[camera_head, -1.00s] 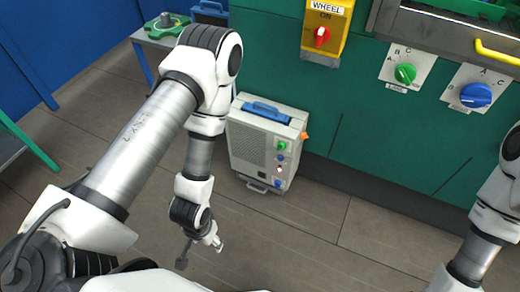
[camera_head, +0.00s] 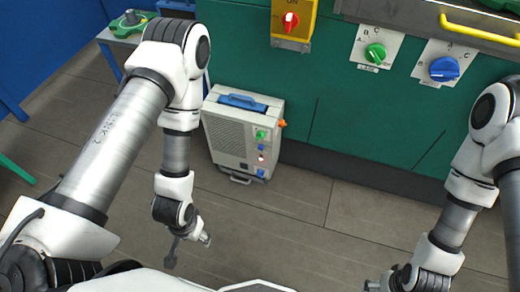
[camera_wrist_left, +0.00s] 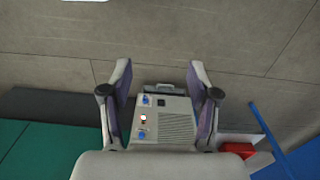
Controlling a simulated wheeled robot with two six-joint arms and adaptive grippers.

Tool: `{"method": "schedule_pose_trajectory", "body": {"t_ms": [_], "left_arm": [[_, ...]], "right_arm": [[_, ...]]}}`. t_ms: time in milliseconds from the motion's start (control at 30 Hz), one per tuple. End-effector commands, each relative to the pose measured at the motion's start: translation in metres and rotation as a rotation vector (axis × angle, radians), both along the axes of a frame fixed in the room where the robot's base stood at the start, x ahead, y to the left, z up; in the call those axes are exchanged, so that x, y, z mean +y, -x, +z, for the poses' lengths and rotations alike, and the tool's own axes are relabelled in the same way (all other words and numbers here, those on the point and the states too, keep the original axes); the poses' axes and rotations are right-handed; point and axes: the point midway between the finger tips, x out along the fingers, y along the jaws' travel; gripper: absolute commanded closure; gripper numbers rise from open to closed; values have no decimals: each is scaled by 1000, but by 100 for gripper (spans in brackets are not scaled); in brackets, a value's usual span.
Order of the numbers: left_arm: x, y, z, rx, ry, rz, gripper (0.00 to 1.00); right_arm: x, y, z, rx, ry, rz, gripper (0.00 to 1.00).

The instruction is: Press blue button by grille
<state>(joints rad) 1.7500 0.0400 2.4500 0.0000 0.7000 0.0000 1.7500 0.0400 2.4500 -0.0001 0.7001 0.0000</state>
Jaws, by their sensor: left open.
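A pale grey box (camera_head: 226,152) with a speckled grille (camera_head: 226,140) stands on the floor against the green cabinet. Right of the grille is a column of controls: a green one, a blue button (camera_head: 261,147), a pale red-centred one, and a lower blue button (camera_head: 260,172). In the left wrist view the box is upside down; one blue button (camera_wrist_left: 141,134) sits beside the grille (camera_wrist_left: 171,128), another (camera_wrist_left: 146,99) past its edge. My left gripper (camera_head: 188,250) is open and empty, in front of the box and apart from it. My right gripper (camera_head: 378,285) is partly cut off at the bottom edge.
The green cabinet (camera_head: 350,130) carries a yellow switch box (camera_head: 292,20), a green knob (camera_head: 375,53) and a blue knob (camera_head: 444,69). A small table (camera_head: 118,38) stands at the back left. The floor (camera_head: 280,225) before the box is clear.

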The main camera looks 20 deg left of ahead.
Motion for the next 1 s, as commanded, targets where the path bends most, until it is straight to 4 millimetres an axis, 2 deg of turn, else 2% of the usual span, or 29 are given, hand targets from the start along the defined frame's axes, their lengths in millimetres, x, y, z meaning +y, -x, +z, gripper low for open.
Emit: {"method": "schedule_pose_trajectory", "body": {"t_ms": [33, 100, 167, 1000], "left_arm": [[0, 0, 0, 0, 0, 0, 57], [0, 0, 0, 0, 0, 0, 82], [0, 0, 0, 0, 0, 0, 100], [0, 0, 0, 0, 0, 0, 100]], "right_arm": [[0, 0, 0, 0, 0, 0, 29], [0, 0, 0, 0, 0, 0, 29], [0, 0, 0, 0, 0, 0, 29], [0, 0, 0, 0, 0, 0, 29]]}}
